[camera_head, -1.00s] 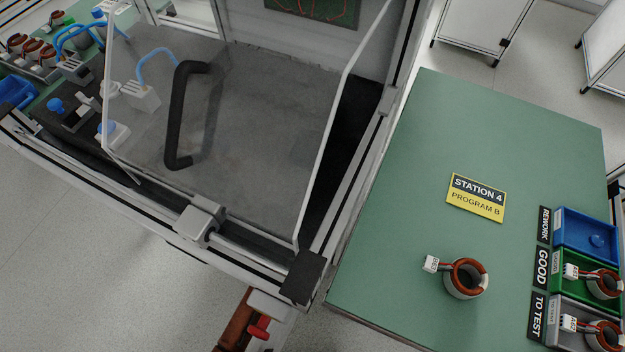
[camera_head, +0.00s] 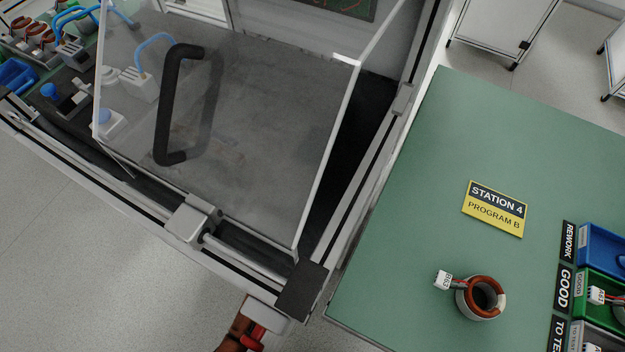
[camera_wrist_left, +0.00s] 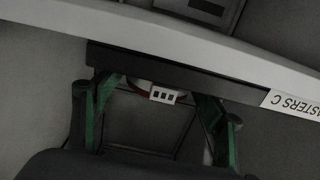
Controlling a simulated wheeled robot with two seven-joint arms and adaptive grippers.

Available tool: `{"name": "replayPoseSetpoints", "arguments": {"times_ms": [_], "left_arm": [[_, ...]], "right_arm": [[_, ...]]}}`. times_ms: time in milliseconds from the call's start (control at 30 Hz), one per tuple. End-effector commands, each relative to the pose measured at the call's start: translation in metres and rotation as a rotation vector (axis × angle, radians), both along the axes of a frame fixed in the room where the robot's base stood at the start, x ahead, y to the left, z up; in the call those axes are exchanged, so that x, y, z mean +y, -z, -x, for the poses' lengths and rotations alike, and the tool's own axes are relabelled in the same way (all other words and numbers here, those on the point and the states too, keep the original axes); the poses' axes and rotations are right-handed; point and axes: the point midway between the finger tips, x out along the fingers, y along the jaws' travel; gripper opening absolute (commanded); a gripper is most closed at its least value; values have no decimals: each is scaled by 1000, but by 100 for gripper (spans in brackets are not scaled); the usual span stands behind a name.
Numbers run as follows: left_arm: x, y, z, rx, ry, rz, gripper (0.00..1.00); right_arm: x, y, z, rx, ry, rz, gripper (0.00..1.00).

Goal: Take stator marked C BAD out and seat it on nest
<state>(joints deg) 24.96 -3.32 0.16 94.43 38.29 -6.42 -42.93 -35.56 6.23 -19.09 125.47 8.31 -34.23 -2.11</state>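In the left wrist view my left gripper (camera_wrist_left: 160,100) has its two green-padded fingers spread apart. A white connector (camera_wrist_left: 164,96) with dark slots and a red wire lies between them, with a pale curved edge behind it, partly hidden by a dark bar. No closed grip on it shows. The bar's label (camera_wrist_left: 292,104) reads "...ASTERS C". In the head view a copper-wound stator (camera_head: 481,297) stands on the green table, its white connector (camera_head: 442,281) to the left; its small marking is unreadable. I cannot make out a nest. Neither gripper is clearly identifiable in the head view.
A transparent cover with a black handle (camera_head: 170,110) stands over the grey machine bed. Blue REWORK (camera_head: 590,250) and green GOOD (camera_head: 585,285) bins line the table's right side. A yellow STATION 4 sign (camera_head: 495,209) lies on the table. More stators (camera_head: 38,45) sit far left.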

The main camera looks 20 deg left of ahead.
Motion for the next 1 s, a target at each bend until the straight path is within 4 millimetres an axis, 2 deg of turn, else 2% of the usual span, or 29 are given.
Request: {"name": "replayPoseSetpoints", "arguments": {"times_ms": [67,867,1000], "left_arm": [[0,0,0,0,0,0,58],[0,1,0,1,0,0,3],[0,-3,-1,-7,-1,0,3]], "right_arm": [[0,0,0,0,0,0,17],[0,0,0,-1,1,-1,17],[0,0,0,-1,1,-1,17]]}}
